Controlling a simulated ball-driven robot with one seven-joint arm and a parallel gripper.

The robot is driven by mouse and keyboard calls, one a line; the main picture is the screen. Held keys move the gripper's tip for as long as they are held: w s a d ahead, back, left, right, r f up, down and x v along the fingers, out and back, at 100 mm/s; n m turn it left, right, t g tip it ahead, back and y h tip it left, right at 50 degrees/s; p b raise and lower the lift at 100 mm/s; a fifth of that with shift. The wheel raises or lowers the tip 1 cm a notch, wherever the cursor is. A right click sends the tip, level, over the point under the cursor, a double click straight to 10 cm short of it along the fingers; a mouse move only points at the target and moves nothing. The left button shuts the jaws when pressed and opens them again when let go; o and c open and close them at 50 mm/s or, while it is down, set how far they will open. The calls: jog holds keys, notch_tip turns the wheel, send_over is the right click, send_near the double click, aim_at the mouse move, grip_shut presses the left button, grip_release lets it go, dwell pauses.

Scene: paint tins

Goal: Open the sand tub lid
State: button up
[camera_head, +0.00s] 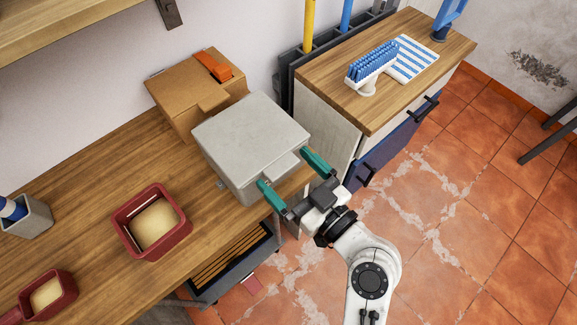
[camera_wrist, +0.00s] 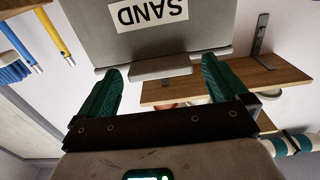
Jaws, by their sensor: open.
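The sand tub (camera_head: 236,182) is a pale grey box at the right end of the wooden bench. Its flat lid (camera_head: 250,132) is shut. A tab (camera_head: 284,165) juts from the lid's front edge. The wrist view shows the tub's front upside down, with a SAND label (camera_wrist: 149,13) and the tab (camera_wrist: 160,68). My gripper (camera_head: 289,172) is open and empty at the tub's front, one green finger toward each side of the tab. In the wrist view, my gripper (camera_wrist: 160,72) has the tab between its fingertips, with gaps on both sides. I cannot tell whether anything touches.
A cardboard box (camera_head: 182,100) with an orange item on top stands behind the tub. Two red containers (camera_head: 128,243) (camera_head: 66,303) of sand-coloured material stand left on the bench (camera_head: 95,190). A dark open drawer (camera_head: 215,285) juts out below. A cabinet (camera_head: 325,85) with brush and striped cloth stands right.

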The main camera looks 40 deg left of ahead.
jog(key=shift+a, duration=0.35)
jog(key=shift+c, duration=0.3)
